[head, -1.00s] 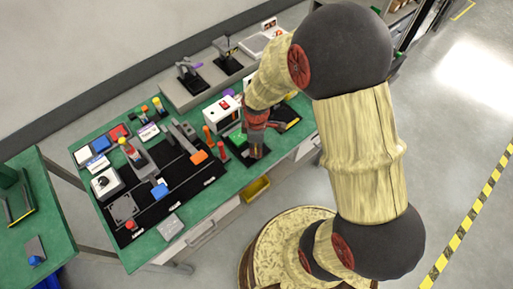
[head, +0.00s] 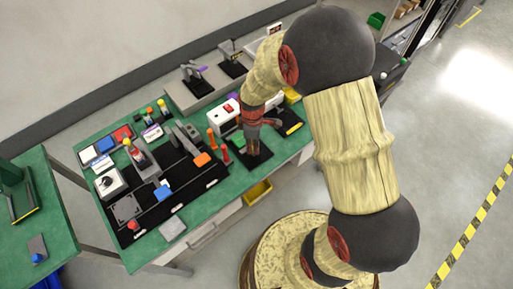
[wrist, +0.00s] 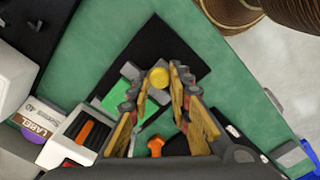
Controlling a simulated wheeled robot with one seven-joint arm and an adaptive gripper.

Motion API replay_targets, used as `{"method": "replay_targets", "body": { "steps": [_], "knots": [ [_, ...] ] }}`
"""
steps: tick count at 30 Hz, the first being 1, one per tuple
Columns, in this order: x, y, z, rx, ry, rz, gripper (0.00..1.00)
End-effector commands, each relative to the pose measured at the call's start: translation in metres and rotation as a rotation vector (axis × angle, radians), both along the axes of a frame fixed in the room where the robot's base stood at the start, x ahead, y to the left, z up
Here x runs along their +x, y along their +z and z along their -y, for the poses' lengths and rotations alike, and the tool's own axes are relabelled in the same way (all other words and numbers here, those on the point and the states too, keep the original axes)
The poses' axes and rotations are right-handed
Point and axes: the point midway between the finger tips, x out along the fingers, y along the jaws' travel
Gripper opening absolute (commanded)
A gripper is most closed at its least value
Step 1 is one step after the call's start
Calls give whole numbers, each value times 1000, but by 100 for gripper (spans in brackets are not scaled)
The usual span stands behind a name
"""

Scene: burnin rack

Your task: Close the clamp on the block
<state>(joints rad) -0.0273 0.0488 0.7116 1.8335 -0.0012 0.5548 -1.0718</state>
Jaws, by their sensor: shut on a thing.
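In the head view my gripper (head: 251,152) is low over a black plate (head: 262,162) near the table's front edge. The black plate (wrist: 161,42) also shows in the wrist view, with grey parts (wrist: 130,71) beside the left fingertip. A green block (wrist: 115,108) and an orange part (wrist: 156,146) lie nearer the wrist. The fingers hide most of the clamp, so I cannot tell its arm's angle or its contact with the block.
A white box (head: 223,110) stands behind my gripper. Orange posts (head: 225,155) stand close to its left. A black board (head: 150,215) with several parts fills the table's left part. A grey shelf (head: 215,82) at the back bears upright devices.

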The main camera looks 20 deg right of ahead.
Motion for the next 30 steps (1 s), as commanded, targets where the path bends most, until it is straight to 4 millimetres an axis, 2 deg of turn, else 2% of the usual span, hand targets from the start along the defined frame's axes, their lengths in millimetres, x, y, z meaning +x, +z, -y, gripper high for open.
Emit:
{"method": "replay_targets", "body": {
  "steps": [4, 5, 14, 24, 30],
  "knots": [
    [5, 2, -1, 1, -1, 13, 0],
    [5, 2, -1, 2, -1, 14, 21],
    [4, 2, -1, 1, -1, 12, 38],
    [3, 3, 0, 1, -1, 9, 39],
    [4, 26, -1, 1, -1, 12, 39]
  ]
}}
